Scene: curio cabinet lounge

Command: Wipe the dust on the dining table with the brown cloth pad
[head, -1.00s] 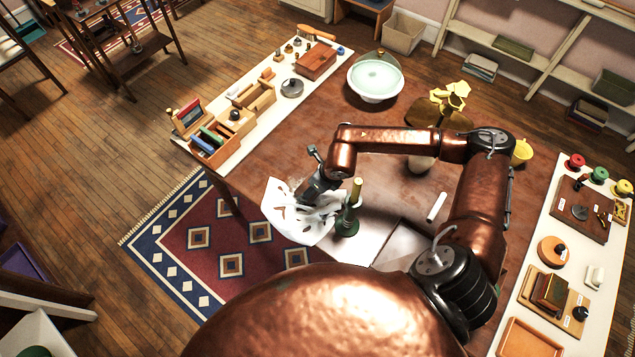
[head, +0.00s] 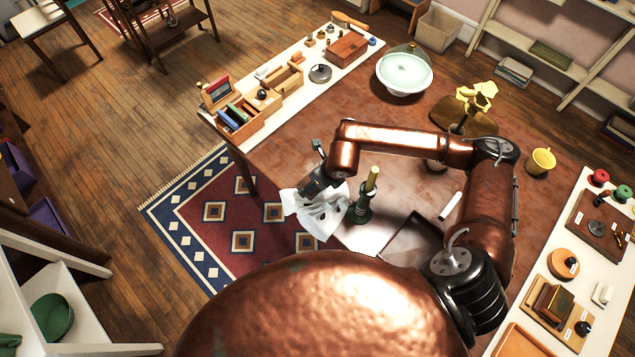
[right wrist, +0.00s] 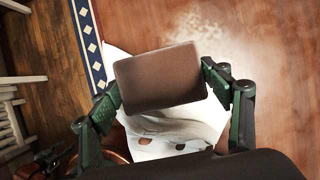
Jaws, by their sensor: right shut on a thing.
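The brown cloth pad (right wrist: 160,78) is held between the fingers of my right gripper (right wrist: 162,88) in the right wrist view, its flat face towards the camera. In the head view my right gripper (head: 314,188) is over the near left edge of the dining table (head: 310,130), left of the green candlestick; the pad is hidden there. Pale speckled dust (right wrist: 205,32) lies on the reddish-brown tabletop beyond the pad. A white sheet with holes (head: 328,216) is below the gripper and pad.
A green candlestick (head: 363,205) stands close right of my right gripper.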

